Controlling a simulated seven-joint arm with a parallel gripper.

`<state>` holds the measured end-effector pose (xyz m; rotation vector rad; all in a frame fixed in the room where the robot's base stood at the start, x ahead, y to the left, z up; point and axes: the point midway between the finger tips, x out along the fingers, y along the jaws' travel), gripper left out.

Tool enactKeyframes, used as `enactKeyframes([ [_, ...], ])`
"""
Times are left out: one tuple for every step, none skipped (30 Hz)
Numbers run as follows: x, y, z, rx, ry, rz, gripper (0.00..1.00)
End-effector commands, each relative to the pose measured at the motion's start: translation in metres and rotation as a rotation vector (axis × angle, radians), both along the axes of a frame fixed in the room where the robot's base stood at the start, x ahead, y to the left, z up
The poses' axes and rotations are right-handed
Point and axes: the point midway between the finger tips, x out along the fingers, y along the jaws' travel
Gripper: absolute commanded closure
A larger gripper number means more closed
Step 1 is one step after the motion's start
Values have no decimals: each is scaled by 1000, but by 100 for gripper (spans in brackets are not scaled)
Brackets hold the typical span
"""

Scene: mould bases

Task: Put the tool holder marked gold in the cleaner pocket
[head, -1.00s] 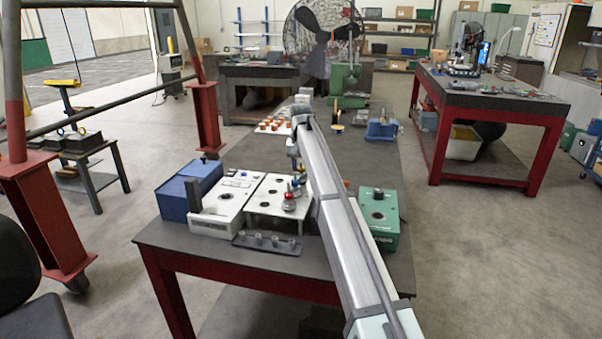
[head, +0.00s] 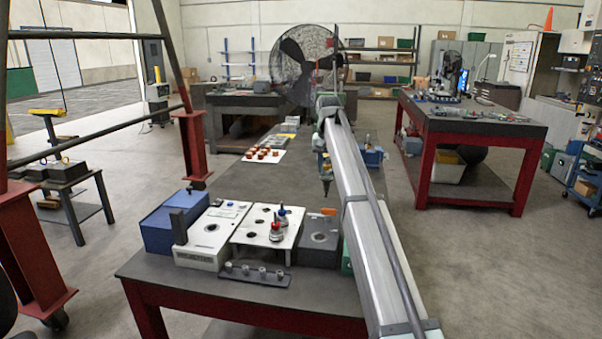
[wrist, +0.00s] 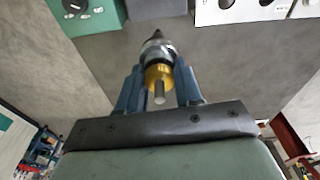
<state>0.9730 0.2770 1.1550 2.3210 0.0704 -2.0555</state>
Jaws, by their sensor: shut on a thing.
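My gripper (wrist: 158,88) is shut on the gold-marked tool holder (wrist: 158,72), a metal piece with a gold ring and a dark tapered tip. In the head view, my gripper (head: 322,160) holds the tool holder (head: 327,188) tip down, above the bench beyond the stations. A white plate (head: 252,238) bears a red-marked and a blue-marked holder. Right of it is a dark grey block with a round hole (head: 318,250). A green box (wrist: 95,18) with a round opening is mostly hidden behind my arm in the head view. I cannot read which one is the cleaner.
A white device (head: 212,252), a blue box (head: 160,235) and a dark rack with several grey pegs (head: 243,278) stand at the near left. The bench under the holder is clear.

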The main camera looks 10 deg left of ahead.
Motion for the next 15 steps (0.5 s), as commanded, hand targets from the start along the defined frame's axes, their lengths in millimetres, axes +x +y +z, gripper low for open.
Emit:
enactKeyframes([
  [-8, -21, 4, 0, -1, -19, 100],
  [-13, -32, 6, 0, -1, -28, 100],
  [-19, -46, 9, 1, -1, -41, 100],
  [-24, -56, 10, 0, -2, -50, 100],
  [-30, -66, 11, 0, -2, -59, 100],
  [-37, -79, 13, 1, -2, -70, 100],
  [-45, -88, 14, 0, -2, -78, 100],
  [-52, -97, 15, 0, -1, -85, 100],
  [-63, -108, 15, 1, -1, -90, 100],
  [-72, -116, 15, 1, -1, -91, 100],
  [-80, -123, 15, 0, -2, -93, 100],
  [-94, -131, 14, 1, -2, -87, 100],
  [-103, -136, 13, 1, -2, -83, 100],
  [-113, -137, 11, 1, -1, -71, 100],
  [-125, -139, 9, 1, -1, -57, 100],
])
